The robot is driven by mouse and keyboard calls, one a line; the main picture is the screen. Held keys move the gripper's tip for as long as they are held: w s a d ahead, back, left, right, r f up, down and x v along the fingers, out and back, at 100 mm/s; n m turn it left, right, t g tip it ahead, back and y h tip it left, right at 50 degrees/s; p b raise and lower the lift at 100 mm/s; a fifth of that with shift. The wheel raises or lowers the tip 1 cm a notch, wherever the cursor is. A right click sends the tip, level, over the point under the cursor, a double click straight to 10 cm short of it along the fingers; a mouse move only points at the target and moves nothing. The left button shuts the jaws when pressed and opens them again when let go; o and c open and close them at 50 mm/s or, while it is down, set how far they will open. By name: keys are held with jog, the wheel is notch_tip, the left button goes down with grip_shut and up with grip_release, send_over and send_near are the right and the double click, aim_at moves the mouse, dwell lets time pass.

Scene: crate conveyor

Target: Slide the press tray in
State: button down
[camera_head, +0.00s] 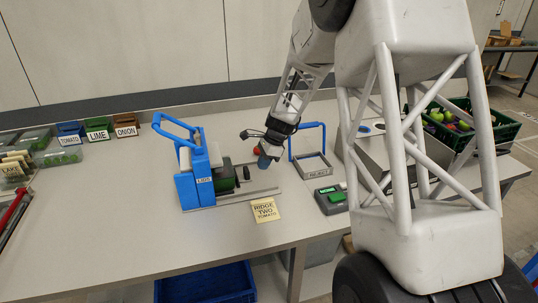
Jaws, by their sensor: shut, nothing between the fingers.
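The blue press (190,186) stands on the worktop left of centre, with a raised blue handle and a label that seems to read LIDS. A dark green round part (224,179) sits at its right side. A flat grey press tray (262,193) appears to stick out from the press to the right, with a small black knob (246,173) above it. My gripper (264,158) points down just right of the press, shut, near the knob. Its fingertips are small, and I cannot tell whether they touch anything.
A yellow note reading RIDGE TWO TOMATO (265,210) lies in front of the press. A blue-handled frame marked REJECT (317,171) and a grey-green device (331,199) stand to the right. Labelled bins (98,131) are back left.

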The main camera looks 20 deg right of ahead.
aim_at(245, 170)
jog(key=shift+a+r, duration=0.15)
jog(key=shift+a, duration=1.45)
jog(key=shift+a, duration=0.1)
jog(key=shift+a, duration=2.3)
jog(key=shift+d, duration=0.15)
jog(key=shift+d, duration=1.9)
jog(key=v, duration=1)
